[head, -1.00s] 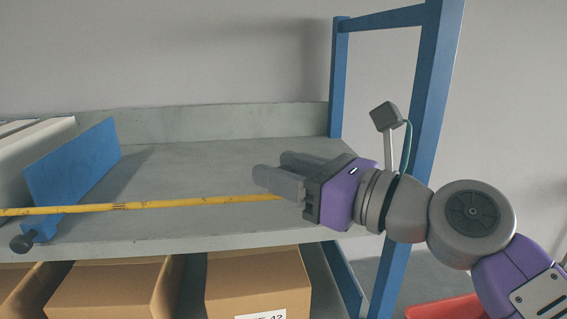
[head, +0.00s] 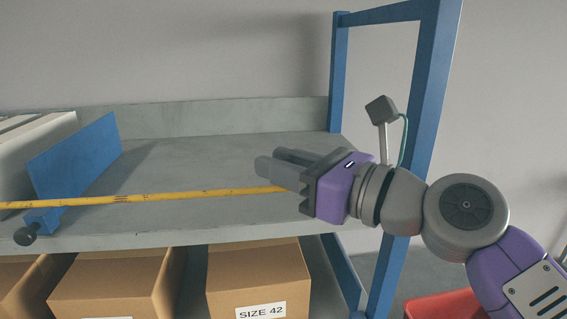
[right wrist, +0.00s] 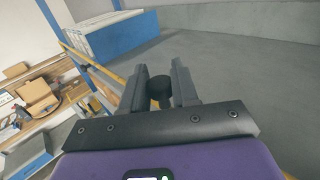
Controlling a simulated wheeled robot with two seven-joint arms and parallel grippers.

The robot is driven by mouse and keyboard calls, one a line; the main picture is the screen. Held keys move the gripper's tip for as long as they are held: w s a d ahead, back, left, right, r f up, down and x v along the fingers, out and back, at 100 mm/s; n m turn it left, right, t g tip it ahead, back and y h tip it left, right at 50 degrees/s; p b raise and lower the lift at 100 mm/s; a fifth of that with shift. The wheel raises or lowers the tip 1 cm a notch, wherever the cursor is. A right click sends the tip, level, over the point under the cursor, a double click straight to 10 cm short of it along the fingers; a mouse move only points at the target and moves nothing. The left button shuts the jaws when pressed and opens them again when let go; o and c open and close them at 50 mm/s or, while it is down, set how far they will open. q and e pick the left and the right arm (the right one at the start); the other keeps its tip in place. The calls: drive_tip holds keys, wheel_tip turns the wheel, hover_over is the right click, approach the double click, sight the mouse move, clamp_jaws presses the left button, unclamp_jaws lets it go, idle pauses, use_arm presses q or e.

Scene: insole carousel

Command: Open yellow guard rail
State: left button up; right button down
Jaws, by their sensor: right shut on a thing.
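The yellow guard rail (head: 150,199) runs nearly level along the front of the grey shelf in the head view. Its left end passes a blue bracket and leaves the picture. Its right end goes behind my right gripper (head: 270,163). In the right wrist view, my right gripper (right wrist: 160,76) is shut on a black knob (right wrist: 160,90) between its fingers. The knob's joint to the rail is hidden. Part of the rail also shows left of the fingers (right wrist: 98,69). My left gripper is not in view.
A blue divider (head: 75,158) stands on the shelf (head: 200,160) at left, with a black knob (head: 27,234) below it. Cardboard boxes (head: 258,280) sit below the shelf. A blue frame post (head: 428,100) stands behind my right arm. The shelf middle is bare.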

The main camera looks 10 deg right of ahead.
drive_tip(key=s+f+n+t+y+b, duration=0.1)
drive_tip(key=s+n+y+b, duration=0.4)
drive_tip(key=b, duration=1.1)
drive_tip(key=shift+s+f+n+t, duration=0.25)
drive_tip(key=shift+s+n+t, duration=0.05)
drive_tip(key=shift+s+n, duration=0.35)
drive_tip(key=shift+d, duration=0.1)
